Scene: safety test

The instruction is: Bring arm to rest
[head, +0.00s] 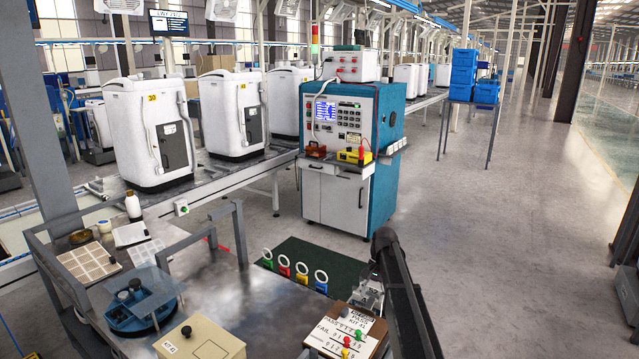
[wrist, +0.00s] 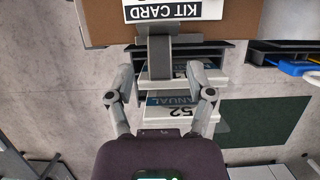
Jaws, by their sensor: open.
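My gripper (wrist: 161,78) is open in the wrist view, its two grey fingers apart with nothing held between them. In the head view my gripper (head: 369,296) is partly hidden behind my dark arm, beyond the table's right edge. A brown board with a white kit card (wrist: 178,10) is at the top of the wrist view, upside down. A grey bracket hangs from it between the fingers. Booklets marked "MANUAL" and "52" (wrist: 170,116) lie beyond the fingers; I cannot tell how far away.
A teal test cabinet (head: 388,180) stands beyond a green mat (head: 315,262). The floor (head: 510,230) at right is clear.

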